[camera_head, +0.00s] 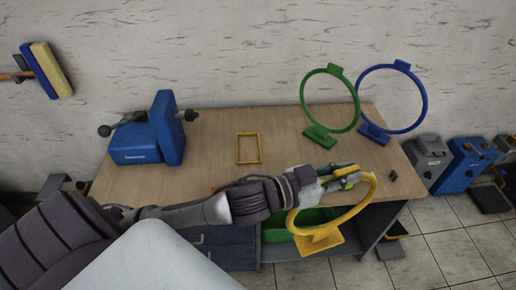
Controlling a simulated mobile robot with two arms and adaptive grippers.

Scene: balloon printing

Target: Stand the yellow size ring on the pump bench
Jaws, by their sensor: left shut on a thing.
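The yellow size ring (319,240), a hoop on a flat foot, hangs from my left gripper (346,178). The gripper is shut on the top of the ring. The ring is roughly upright in front of the bench's front edge, with its foot lower in the picture than the bench top (210,142). A thin yellow rectangular outline (248,162) lies on the middle of the bench top. My right gripper is not in view.
A green ring (332,127) and a blue ring (423,103) stand at the back right of the bench. A blue vise-like device (137,145) sits at the left. A small dark object (393,175) lies near the right edge. A green bin (283,232) is under the bench.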

